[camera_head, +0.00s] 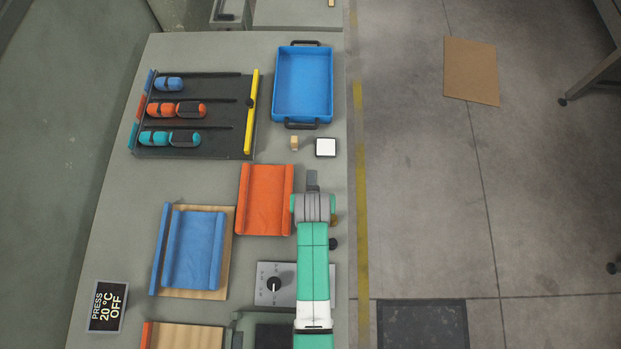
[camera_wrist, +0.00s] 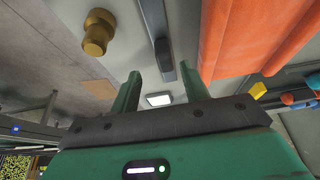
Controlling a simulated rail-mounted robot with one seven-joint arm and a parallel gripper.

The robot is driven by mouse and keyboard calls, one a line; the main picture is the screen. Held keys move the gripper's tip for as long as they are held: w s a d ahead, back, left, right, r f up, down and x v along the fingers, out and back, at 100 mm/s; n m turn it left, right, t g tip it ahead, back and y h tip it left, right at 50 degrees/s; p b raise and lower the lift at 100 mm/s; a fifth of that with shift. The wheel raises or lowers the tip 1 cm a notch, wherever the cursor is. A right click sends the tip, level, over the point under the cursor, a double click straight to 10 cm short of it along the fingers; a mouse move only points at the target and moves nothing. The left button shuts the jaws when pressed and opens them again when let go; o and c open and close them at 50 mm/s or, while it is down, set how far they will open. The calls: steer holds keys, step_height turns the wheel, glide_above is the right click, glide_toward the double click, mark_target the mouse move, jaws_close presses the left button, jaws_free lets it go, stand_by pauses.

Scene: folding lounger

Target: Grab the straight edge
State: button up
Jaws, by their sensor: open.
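The straight edge appears to be a narrow grey metal bar with a darker raised strip (camera_wrist: 163,52). In the head view its end (camera_head: 312,179) shows just beyond my gripper (camera_head: 313,207), and the rest is hidden under my arm. In the wrist view the bar lies between the lines of my two green fingers. My gripper (camera_wrist: 159,80) is open and empty. I cannot tell how high it is above the bar.
Beyond are a white square block (camera_head: 326,147), a small wooden block (camera_head: 294,143), a blue tray (camera_head: 303,84) and a black rack with a yellow bar (camera_head: 251,112).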

steer(key=x, duration=0.5)
steer(key=shift+w+a+b, duration=0.1)
steer(key=shift+a+b, duration=0.25)
steer(key=shift+a, duration=0.05)
jaws_close()
steer(key=shift+r, duration=0.1)
step_height(320, 180, up, 4)
steer(key=shift+f, duration=0.1)
steer(key=s, duration=1)
steer(key=s+r+p, duration=0.1)
steer(key=s, duration=0.5)
steer(key=shift+a, duration=0.15)
